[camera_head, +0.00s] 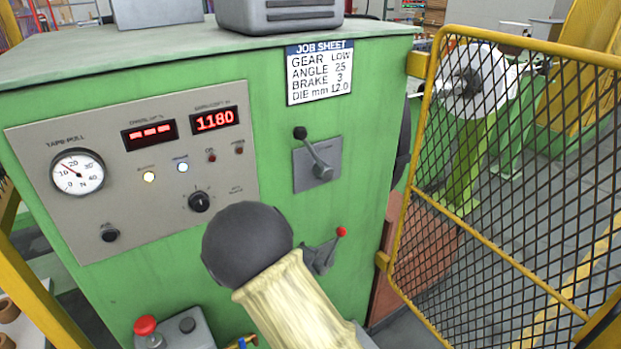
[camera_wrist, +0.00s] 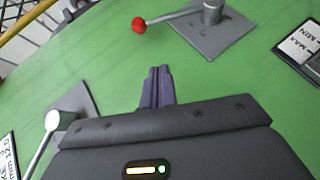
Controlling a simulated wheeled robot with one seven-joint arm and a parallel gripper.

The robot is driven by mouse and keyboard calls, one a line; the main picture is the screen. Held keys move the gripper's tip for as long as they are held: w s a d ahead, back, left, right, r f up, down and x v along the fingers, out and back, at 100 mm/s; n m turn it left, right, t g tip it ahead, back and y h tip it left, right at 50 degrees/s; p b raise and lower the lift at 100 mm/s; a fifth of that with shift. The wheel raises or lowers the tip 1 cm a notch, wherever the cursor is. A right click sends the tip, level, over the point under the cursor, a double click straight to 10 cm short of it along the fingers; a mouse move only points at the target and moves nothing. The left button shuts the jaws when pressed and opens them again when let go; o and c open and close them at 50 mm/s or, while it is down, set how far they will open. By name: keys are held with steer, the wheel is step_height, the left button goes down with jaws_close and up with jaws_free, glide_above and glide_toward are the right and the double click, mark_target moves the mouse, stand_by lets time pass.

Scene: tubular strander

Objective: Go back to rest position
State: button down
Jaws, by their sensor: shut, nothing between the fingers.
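My gripper (camera_wrist: 157,88) shows in the wrist view with its two dark fingers pressed together and nothing between them. In the head view my arm covers the lower middle of the cabinet (camera_head: 365,75), and the fingers are hidden.
A control panel (camera_head: 215,165) with a gauge (camera_head: 77,173) and a red display reading 1180 is at the left. A job sheet (camera_head: 320,72) is above the levers. A red button (camera_head: 145,326) sits low at the left. A yellow mesh gate (camera_head: 500,190) stands at the right.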

steer(key=s+d+r+m+g+y+p, duration=0.1)
steer(key=s+d+r+m+g, duration=0.3)
steer(key=s+d, duration=0.4)
steer(key=s+d+r+m+g+y+p, duration=0.1)
steer(key=s+d+r+m+g+y, duration=0.2)
steer(key=s, duration=1.2)
steer(key=d+r+m+g, duration=0.1)
steer(key=d+m+g, duration=0.2)
steer(key=d, duration=0.2)
steer(key=shift+s+r+m+y, duration=0.3)
steer(key=shift+r+m, duration=0.05)
steer(key=shift+m, duration=0.05)
steer(key=shift+w, duration=0.1)
